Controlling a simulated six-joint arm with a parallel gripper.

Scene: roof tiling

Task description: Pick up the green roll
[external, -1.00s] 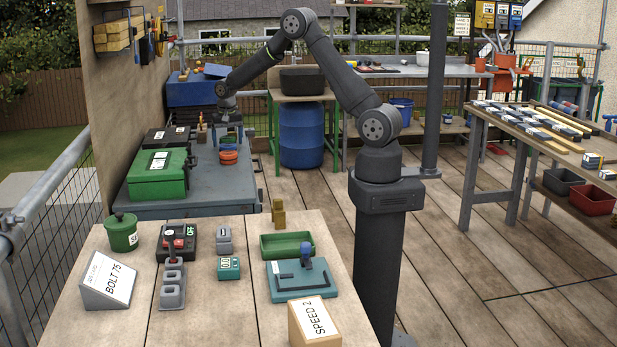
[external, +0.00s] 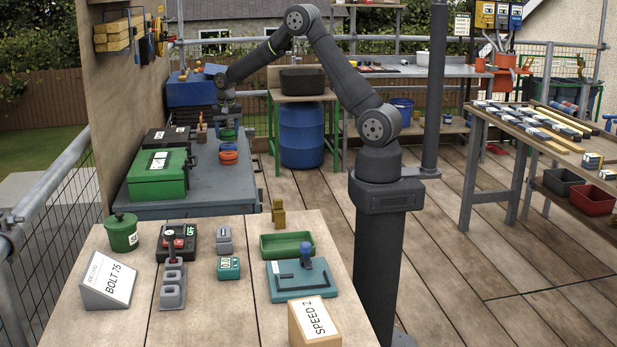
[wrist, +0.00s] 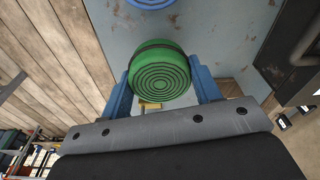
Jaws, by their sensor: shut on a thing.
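The green roll (wrist: 160,75) is a round coil with dark rings on its face. It sits between the blue fingers of my gripper (wrist: 161,88) in the wrist view, and they are shut on it. In the external view the green roll (external: 228,134) hangs at the lower end of my gripper (external: 228,124), over the far part of the blue-grey bench. I cannot tell how large any gap beneath it is.
Orange-red rolls (external: 228,157) lie on the bench (external: 225,190) just in front. A green case (external: 158,173) stands to their left. Part of a blue round thing (wrist: 150,3) shows at the wrist view's top edge. A blue barrel (external: 301,135) stands right.

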